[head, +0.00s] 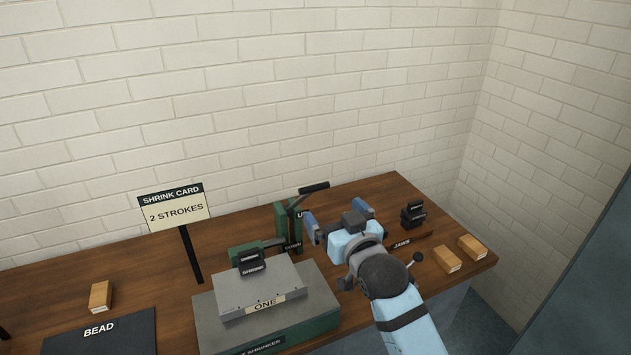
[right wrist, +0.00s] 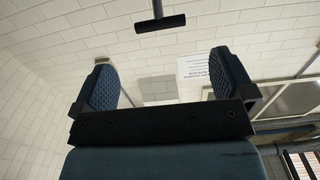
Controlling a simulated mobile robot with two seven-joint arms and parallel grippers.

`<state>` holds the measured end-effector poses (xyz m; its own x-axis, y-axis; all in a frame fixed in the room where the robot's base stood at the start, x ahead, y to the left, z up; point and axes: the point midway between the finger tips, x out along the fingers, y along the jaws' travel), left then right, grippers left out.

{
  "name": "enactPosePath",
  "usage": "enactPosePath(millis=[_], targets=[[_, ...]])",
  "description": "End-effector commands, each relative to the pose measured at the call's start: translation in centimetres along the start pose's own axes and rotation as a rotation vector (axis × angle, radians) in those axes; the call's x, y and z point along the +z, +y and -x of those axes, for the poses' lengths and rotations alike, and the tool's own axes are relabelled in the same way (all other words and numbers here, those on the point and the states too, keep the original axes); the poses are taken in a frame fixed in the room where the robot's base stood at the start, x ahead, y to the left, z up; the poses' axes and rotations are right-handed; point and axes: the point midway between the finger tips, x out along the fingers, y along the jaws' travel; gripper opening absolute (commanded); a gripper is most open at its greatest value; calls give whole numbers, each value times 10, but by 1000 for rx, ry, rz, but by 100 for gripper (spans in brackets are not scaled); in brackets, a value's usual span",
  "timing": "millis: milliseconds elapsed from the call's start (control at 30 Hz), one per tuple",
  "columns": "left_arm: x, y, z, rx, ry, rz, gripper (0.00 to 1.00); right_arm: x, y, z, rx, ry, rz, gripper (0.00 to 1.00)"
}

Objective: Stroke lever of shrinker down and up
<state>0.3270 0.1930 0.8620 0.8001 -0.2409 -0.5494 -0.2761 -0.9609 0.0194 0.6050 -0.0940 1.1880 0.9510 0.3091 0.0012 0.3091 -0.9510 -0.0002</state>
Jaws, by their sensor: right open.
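The shrinker stands on the wooden bench, with a green base (head: 320,317) and a grey plate (head: 258,288) labelled ONE. Its lever rises from a green post (head: 281,222) and ends in a black crossbar handle (head: 314,187), standing raised. My right gripper (head: 338,214) is open and empty, just right of the lever and a little below the handle in the head view. In the right wrist view the handle (right wrist: 160,23) is beyond the open fingertips (right wrist: 165,78), apart from them. My left gripper is not in view.
A shrink card sign (head: 175,207) reading 2 STROKES stands left of the shrinker. A dark BEAD mat (head: 105,335) lies at the left. Wooden blocks (head: 447,259) and black jaws (head: 412,215) sit at the right. A brick wall (head: 250,100) closes the back.

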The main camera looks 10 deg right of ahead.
Motion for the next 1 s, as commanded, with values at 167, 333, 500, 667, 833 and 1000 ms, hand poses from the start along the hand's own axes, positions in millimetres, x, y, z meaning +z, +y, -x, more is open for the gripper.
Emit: enactPosePath(millis=[167, 333, 500, 667, 833, 1000], targets=[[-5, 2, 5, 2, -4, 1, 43, -3, 0, -38, 0, 0, 0, 100], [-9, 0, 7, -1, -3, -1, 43, -2, 0, -74, 0, 0, 0, 100], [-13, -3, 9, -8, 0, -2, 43, -2, 0, -102, 0, 0, 0, 100], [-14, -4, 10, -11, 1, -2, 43, 0, 0, -116, 0, -1, 0, 100], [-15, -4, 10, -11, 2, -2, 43, 0, 0, -119, 0, 0, 0, 100], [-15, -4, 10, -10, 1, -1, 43, 0, 0, -119, 0, 0, 0, 100]])
